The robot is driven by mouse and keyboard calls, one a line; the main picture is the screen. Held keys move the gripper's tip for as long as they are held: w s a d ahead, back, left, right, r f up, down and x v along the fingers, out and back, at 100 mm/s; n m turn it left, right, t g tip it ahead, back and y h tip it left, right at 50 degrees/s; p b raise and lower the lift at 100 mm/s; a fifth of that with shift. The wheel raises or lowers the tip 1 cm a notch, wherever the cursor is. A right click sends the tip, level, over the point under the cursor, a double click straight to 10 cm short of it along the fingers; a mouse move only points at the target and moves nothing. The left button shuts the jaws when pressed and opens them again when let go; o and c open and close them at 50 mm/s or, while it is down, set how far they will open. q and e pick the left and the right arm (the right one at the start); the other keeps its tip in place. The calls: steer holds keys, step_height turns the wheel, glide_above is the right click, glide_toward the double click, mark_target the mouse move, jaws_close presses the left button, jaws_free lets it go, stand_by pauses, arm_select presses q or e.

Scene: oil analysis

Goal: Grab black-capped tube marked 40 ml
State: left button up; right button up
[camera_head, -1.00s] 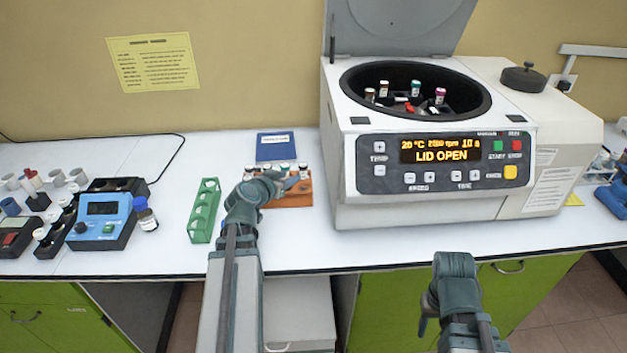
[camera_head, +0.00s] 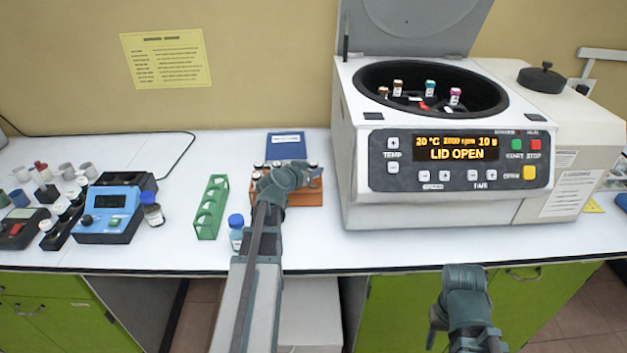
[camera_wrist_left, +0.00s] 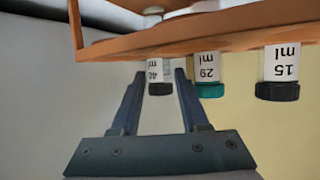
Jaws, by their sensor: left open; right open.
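The tube marked 40 ml (camera_wrist_left: 159,70) has a black cap and sits in the orange rack (camera_wrist_left: 110,46), which appears upside down in the left wrist view. My left gripper (camera_wrist_left: 160,82) is open, with a finger on each side of this tube's cap; I cannot tell whether they touch it. In the head view my left gripper (camera_head: 306,177) is over the orange rack (camera_head: 304,199) and hides part of it and its tubes. My right gripper (camera_head: 436,325) is open and empty, low in front of the bench.
Beside the 40 ml tube are a teal-capped tube (camera_wrist_left: 208,72) and a black-capped 15 ml tube (camera_wrist_left: 280,72). A green rack (camera_head: 211,208) and a blue-capped bottle (camera_head: 236,232) stand left of my arm. The open centrifuge (camera_head: 450,190) stands right of the orange rack.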

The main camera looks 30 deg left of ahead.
arm_select(q)
steer(key=b+x, duration=0.1)
steer(key=x, duration=0.3)
steer(key=shift+w+f, duration=0.15)
steer(key=shift+w, duration=0.15)
jaws_close()
step_height(320, 180, up, 10)
steer(key=p, duration=0.9)
steer(key=shift+p, duration=0.3)
